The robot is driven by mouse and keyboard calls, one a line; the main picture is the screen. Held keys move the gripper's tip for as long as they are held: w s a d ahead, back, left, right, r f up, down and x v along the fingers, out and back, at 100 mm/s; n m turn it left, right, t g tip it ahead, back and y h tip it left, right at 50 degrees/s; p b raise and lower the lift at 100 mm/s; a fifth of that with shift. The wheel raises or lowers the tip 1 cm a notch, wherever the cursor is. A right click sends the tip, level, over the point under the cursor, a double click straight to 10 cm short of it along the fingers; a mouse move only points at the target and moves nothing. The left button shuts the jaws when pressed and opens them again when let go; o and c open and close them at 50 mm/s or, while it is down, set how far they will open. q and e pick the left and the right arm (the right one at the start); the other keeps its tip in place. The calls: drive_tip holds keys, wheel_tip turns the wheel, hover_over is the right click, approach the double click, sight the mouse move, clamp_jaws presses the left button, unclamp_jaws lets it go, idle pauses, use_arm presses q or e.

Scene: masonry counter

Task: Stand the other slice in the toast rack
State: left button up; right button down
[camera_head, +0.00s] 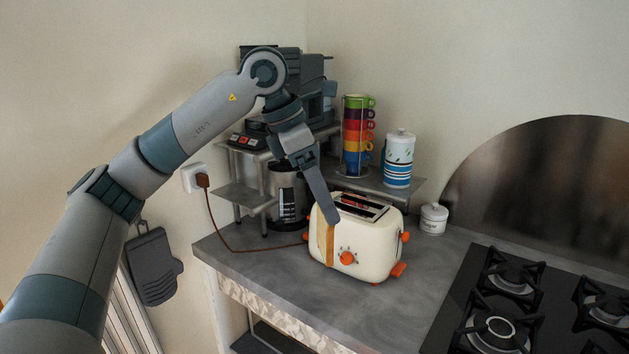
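My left gripper (331,218) reaches in from the left and points down at the left front of a cream toaster (370,247). I see its fingers edge-on, and they appear closed on a bread slice (327,245). The slice shows as a narrow tan and brown upright strip, overlapping the toaster's front left in this view. I cannot tell whether it touches the toaster. The toaster's top slots (362,206) look dark with a reddish tint inside, and I see no bread standing out of them. No toast rack is visible. My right gripper is out of view.
A metal shelf (402,189) behind the toaster bears stacked coloured mugs (357,135) and a striped canister (399,160). A small white pot (434,218) stands right of the toaster. A gas hob (515,310) fills the right. Counter in front of the toaster is clear.

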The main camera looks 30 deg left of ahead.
sight(334, 234)
use_arm(q)
drive_tip(key=d+f+m+g, duration=0.1)
drive_tip(key=f+m, duration=0.1)
drive_tip(key=s+d+f+m+g, duration=0.1)
drive_tip(key=f+m, duration=0.1)
drive_tip(key=m, duration=0.1)
drive_tip(key=d+f+m+g+h, duration=0.1)
drive_tip(key=d+f+m, duration=0.1)
drive_tip(key=f, duration=0.1)
drive_tip(key=shift+s+m, duration=0.4)
drive_tip(key=s+d+f+m+g+y, duration=0.2)
drive_tip(key=s+d+f+m, duration=0.1)
drive_tip(key=f+m, duration=0.4)
drive_tip(key=s+d+f+m+g+y, duration=0.2)
drive_tip(key=s+d+f+m, duration=0.2)
drive_tip(key=f+m, duration=0.3)
drive_tip(key=m, duration=0.4)
drive_tip(key=shift+d+m+g, duration=0.2)
drive_tip(key=shift+m+g, duration=0.2)
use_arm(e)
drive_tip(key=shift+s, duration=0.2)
